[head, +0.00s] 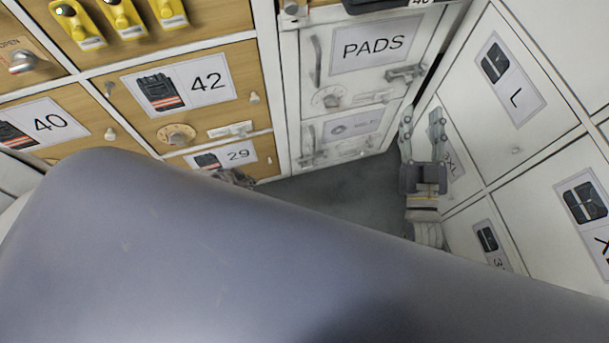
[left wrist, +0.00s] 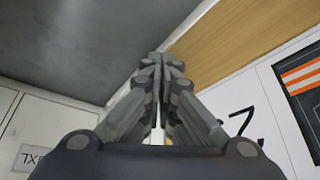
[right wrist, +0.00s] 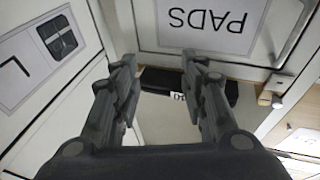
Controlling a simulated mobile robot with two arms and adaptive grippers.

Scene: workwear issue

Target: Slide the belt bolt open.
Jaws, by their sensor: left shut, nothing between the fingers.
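A white door with a faint label (head: 352,124), possibly reading BELT, sits low in the head view, below the PADS door (head: 347,72). Metal fittings (head: 312,158) show at its lower left, too blurred to tell whether a bolt is among them or how it stands. My left gripper (head: 237,177) is mostly hidden behind my grey arm, near the 29 door. In the left wrist view its fingers (left wrist: 160,60) are together and empty. My right gripper (head: 422,125) is right of the faint-label door, apart from it; its fingers (right wrist: 160,65) are open and empty.
Wooden doors labelled 42 (head: 203,82) and 40 (head: 45,122) stand left. A metal bolt (head: 405,73) is on the PADS door's right side. White lockers, including L (head: 510,78), close in the right side. Some grey floor (head: 350,188) is free between.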

